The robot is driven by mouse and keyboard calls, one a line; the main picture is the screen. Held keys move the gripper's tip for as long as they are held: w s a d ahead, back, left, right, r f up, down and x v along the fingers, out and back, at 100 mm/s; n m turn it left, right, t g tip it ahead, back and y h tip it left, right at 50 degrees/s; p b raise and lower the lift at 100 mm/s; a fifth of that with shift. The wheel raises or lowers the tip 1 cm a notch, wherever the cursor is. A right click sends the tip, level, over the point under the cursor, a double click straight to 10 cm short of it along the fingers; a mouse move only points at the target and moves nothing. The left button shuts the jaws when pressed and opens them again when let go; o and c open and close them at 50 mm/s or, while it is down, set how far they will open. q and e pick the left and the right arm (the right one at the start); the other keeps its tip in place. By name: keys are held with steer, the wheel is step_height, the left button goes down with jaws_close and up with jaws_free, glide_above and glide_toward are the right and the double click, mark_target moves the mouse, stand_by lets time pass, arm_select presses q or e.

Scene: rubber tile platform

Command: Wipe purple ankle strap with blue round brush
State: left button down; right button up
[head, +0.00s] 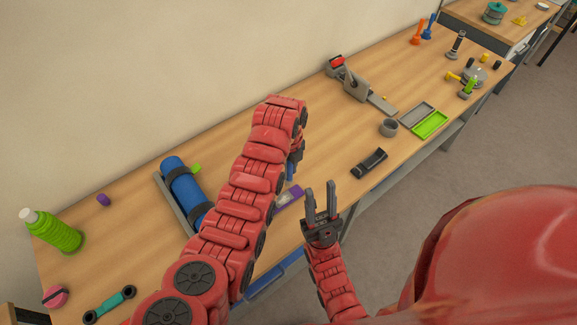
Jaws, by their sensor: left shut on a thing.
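The purple ankle strap (289,199) lies near the front edge of the wooden table, with a pale patch on it; my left arm hides part of it. My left gripper (295,160) points down just above and behind the strap, mostly hidden by my own arm. It is shut on the blue round brush (290,171), of which only a small blue part shows. I cannot tell whether the brush touches the strap. My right gripper (321,198) is open and empty, fingers pointing up the picture, just right of the strap.
A blue roll (181,184) in a grey holder, a green bottle (57,232) and a teal dumbbell (110,304) are on the left. A black clip-like object (369,162), grey cup (388,128) and green tray (430,124) stand right. Bare tabletop lies around (325,140).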

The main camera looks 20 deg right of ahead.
mark_target(288, 182)
arm_select(q)
steer(key=shift+f, duration=0.1)
steer(key=shift+b, duration=0.35)
steer(key=shift+f, duration=0.2)
steer(key=shift+f+b, duration=1.65)
steer(key=shift+f, duration=0.9)
steer(key=shift+f+b, duration=0.6)
steer(key=shift+f, duration=0.05)
steer(key=shift+b, duration=0.35)
stand_by(0.7)
stand_by(0.4)
